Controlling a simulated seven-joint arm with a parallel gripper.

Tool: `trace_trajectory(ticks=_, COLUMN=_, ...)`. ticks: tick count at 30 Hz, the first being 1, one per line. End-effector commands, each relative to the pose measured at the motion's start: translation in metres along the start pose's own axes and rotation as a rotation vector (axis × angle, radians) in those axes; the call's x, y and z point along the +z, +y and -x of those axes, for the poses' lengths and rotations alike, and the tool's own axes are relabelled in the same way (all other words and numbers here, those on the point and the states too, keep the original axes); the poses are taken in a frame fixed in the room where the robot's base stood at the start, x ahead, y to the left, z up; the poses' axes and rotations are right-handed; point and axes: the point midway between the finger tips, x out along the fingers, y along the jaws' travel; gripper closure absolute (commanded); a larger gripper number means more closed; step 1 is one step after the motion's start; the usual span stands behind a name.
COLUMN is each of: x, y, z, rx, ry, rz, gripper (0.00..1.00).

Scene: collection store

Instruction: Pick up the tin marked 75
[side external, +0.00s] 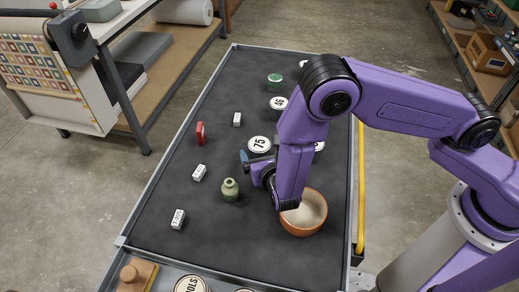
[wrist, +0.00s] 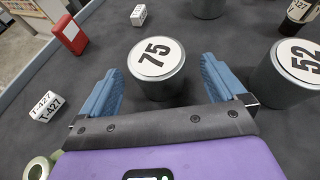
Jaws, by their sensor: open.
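The tin marked 75 (wrist: 156,72) is a dark grey round tin with a white lid and black number. It stands upright between and just beyond the blue fingers of my gripper (wrist: 160,88) in the wrist view. My gripper is open and no hold on the tin shows. In the side view the tin (side external: 259,144) stands on the dark table top (side external: 190,225), close to my gripper (side external: 248,166). The gripper's far finger is hidden there by my own arm.
A tin marked 52 (wrist: 293,72) stands to the right of the right finger. A red case (wrist: 70,34), a white T-427 block (wrist: 45,106) and a green vase (side external: 230,190) are to the left. An orange bowl (side external: 304,212) sits below my arm. Another tin (side external: 277,106) stands farther back.

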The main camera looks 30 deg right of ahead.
Motion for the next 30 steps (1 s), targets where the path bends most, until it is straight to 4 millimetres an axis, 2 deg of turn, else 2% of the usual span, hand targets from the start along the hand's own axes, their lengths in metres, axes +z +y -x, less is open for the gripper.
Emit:
trace_trajectory(ticks=10, x=0.001, y=0.002, z=-0.044, rx=-0.003, ry=0.001, rz=-0.002, gripper=0.03)
trace_trajectory(ticks=20, x=0.001, y=0.002, z=-0.050, rx=-0.002, ry=0.001, rz=-0.001, gripper=0.03)
trace_trajectory(ticks=23, x=0.001, y=0.002, z=-0.050, rx=-0.002, ry=0.001, rz=-0.001, gripper=0.32)
trace_trajectory(ticks=24, x=0.001, y=0.002, z=-0.050, rx=-0.002, ry=0.001, rz=-0.001, gripper=0.45)
trace_trajectory(ticks=26, x=0.001, y=0.002, z=-0.050, rx=-0.002, ry=0.001, rz=-0.001, gripper=0.62)
trace_trajectory(ticks=30, x=0.001, y=0.002, z=-0.050, rx=-0.001, ry=0.000, rz=-0.001, gripper=0.62)
